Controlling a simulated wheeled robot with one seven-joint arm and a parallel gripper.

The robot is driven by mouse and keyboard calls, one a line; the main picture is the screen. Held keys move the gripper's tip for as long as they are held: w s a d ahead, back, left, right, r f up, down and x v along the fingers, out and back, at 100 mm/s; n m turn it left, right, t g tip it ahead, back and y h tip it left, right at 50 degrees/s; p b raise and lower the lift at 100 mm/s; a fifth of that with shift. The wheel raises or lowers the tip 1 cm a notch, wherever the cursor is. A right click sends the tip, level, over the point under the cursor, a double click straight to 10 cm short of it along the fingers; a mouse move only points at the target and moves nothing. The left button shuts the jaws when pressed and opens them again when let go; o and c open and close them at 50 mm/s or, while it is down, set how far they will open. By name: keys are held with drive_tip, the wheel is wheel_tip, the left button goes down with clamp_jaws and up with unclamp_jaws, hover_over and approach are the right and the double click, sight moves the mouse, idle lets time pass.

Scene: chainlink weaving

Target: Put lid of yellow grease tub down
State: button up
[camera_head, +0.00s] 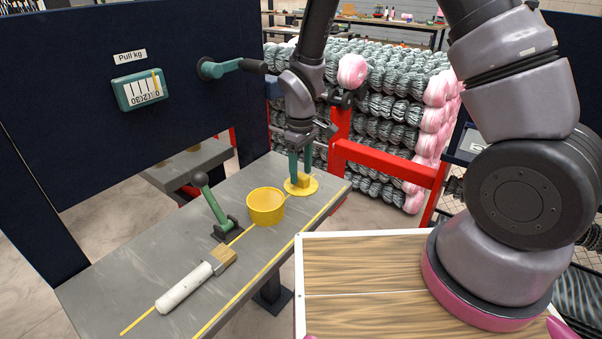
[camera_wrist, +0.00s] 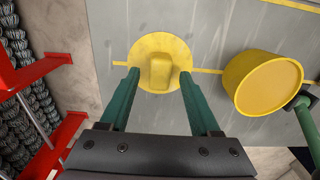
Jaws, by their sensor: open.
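The yellow lid (camera_head: 295,190) lies flat on the grey bench near its far right end, with its raised block-shaped handle upward. In the wrist view the lid (camera_wrist: 145,50) shows between and beyond my fingers. My gripper (camera_head: 300,176) is open, its two green fingers pointing down, one on each side of the lid's handle, with gaps showing. In the wrist view my gripper (camera_wrist: 157,78) holds nothing. The yellow grease tub (camera_head: 265,207) stands upright on the bench just left of the lid; it also shows in the wrist view (camera_wrist: 265,82).
A green lever (camera_head: 212,205) stands beside the tub. A brush (camera_head: 197,280) with a white handle lies on the near part of the grey bench (camera_head: 130,285). A red frame (camera_head: 385,160) stands behind the bench end. A dark panel with a gauge (camera_head: 141,88) rises at left.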

sight(301, 175)
wheel_tip(301, 175, up, 11)
drive_tip(key=s+d+r+m+t+y, duration=0.1)
drive_tip(key=d+r+m+t+y, duration=0.15)
drive_tip(key=d+r+m, duration=0.8)
drive_tip(key=s+d+r+m+t, duration=0.4)
drive_tip(key=s+d+r, duration=0.7)
drive_tip(key=r, duration=0.4)
drive_tip(key=shift+d+r+t, duration=0.3)
drive_tip(key=shift+d+t, duration=0.05)
drive_tip(key=shift+d, duration=0.3)
drive_tip(key=shift+s+h, duration=0.1)
drive_tip(key=shift+h, duration=0.15)
